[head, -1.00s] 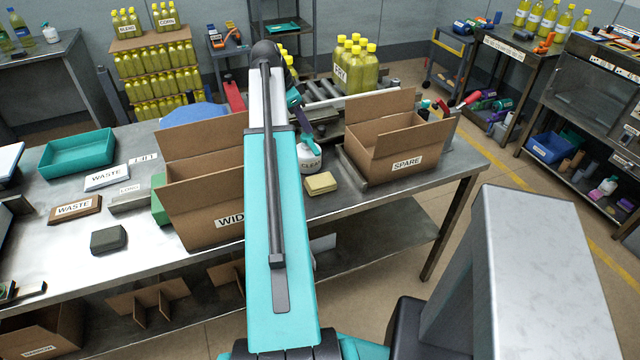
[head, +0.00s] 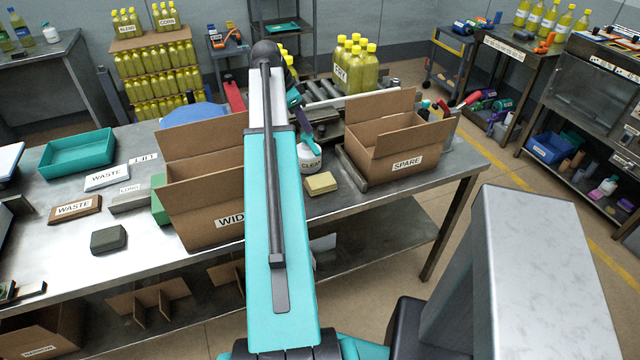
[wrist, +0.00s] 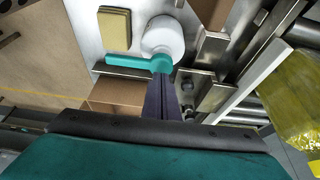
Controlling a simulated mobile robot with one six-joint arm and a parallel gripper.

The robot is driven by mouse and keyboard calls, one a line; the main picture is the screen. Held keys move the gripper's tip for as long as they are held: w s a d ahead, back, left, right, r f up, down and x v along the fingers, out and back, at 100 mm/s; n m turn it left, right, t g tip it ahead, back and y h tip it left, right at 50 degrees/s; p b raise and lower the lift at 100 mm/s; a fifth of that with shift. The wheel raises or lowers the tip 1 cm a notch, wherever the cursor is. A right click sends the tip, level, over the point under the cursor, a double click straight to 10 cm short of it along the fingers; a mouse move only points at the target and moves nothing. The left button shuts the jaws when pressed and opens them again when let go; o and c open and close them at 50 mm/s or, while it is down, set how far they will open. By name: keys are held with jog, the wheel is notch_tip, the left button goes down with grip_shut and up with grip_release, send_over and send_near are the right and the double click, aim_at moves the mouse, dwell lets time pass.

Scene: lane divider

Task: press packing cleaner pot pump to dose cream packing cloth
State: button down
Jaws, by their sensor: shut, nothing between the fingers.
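The cleaner pot (head: 310,158) is a white pot with a label reading "CLEAN", standing on the table between two cardboard boxes. In the wrist view the white pot (wrist: 163,37) shows from above with its teal pump (wrist: 150,64). My gripper (wrist: 161,78) is shut and empty, its dark fingertips at the teal pump head; whether they touch it I cannot tell. In the head view my gripper (head: 305,128) is partly hidden by my arm. The cream cloth (head: 321,183) lies folded on the table beside the pot, and also shows in the wrist view (wrist: 115,29).
The "WIDE" box (head: 205,205), partly hidden by my arm, stands left of the pot. The "SPARE" box (head: 375,165) stands right. A roller conveyor (head: 325,92) with yellow-capped bottles (head: 356,68) lies behind. A dark grey block (head: 108,239) lies at left on the table.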

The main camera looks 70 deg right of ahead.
jog(key=shift+f+b, duration=0.5)
jog(key=shift+f, duration=0.7)
jog(key=shift+r, duration=0.15)
dwell(0.4)
jog(key=shift+r+p, duration=0.7)
jog(key=shift+r, duration=0.35)
jog(key=shift+r, duration=0.15)
jog(key=shift+r+p, duration=1.7)
jog(key=shift+r, duration=1.15)
